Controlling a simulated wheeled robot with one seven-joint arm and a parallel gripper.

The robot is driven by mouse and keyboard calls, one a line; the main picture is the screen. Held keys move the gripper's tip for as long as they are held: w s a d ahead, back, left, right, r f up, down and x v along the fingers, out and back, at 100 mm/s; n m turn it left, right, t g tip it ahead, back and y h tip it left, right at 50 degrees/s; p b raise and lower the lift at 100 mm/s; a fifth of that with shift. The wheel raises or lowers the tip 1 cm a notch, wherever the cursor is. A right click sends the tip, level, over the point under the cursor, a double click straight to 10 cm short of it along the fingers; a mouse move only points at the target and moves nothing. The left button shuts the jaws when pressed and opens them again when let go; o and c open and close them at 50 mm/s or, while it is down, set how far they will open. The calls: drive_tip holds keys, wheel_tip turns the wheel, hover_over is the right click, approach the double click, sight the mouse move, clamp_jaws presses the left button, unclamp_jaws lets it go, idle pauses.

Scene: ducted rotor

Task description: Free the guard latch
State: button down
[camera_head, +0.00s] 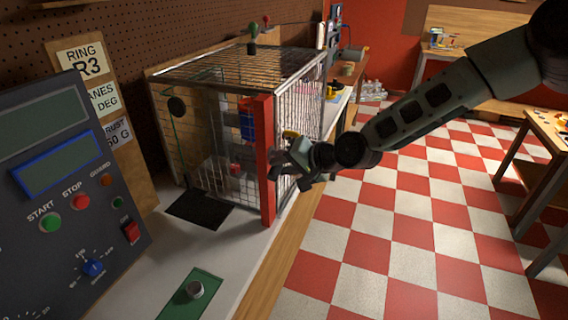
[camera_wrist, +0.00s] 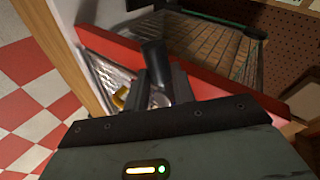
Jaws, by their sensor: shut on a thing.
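The guard is a wire-mesh cage (camera_head: 215,75) on the bench, with a red upright bar (camera_head: 266,150) at its near right corner. My gripper (camera_head: 281,170) is at the right side of that bar, about halfway up or lower. In the wrist view my gripper (camera_wrist: 160,84) is shut on a black cylindrical handle (camera_wrist: 153,54) that stands in front of the red bar (camera_wrist: 215,85). This seems to be the latch handle. My fingers hide its lower part, and I cannot tell whether the latch is engaged. A small yellow part (camera_wrist: 120,97) shows beside the fingers.
A control panel (camera_head: 70,180) with buttons stands at the left. A green plate with a metal knob (camera_head: 195,290) and a black mat (camera_head: 199,210) lie on the bench. The checkered floor (camera_head: 400,230) to the right is clear. Another table (camera_head: 550,140) stands at the far right.

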drive_tip(key=shift+w+r+m+g+y+p, duration=0.15)
drive_tip(key=shift+r+m+g+y+p, duration=0.4)
drive_tip(key=shift+m+g, duration=0.65)
drive_tip(key=shift+r, duration=0.15)
drive_tip(key=c, duration=1.2)
unclamp_jaws()
drive_tip(key=shift+o, duration=0.2)
drive_tip(key=b+v, duration=0.5)
drive_tip(key=v, duration=1.2)
drive_tip(key=shift+r, duration=0.35)
drive_tip(key=shift+w+d, duration=0.1)
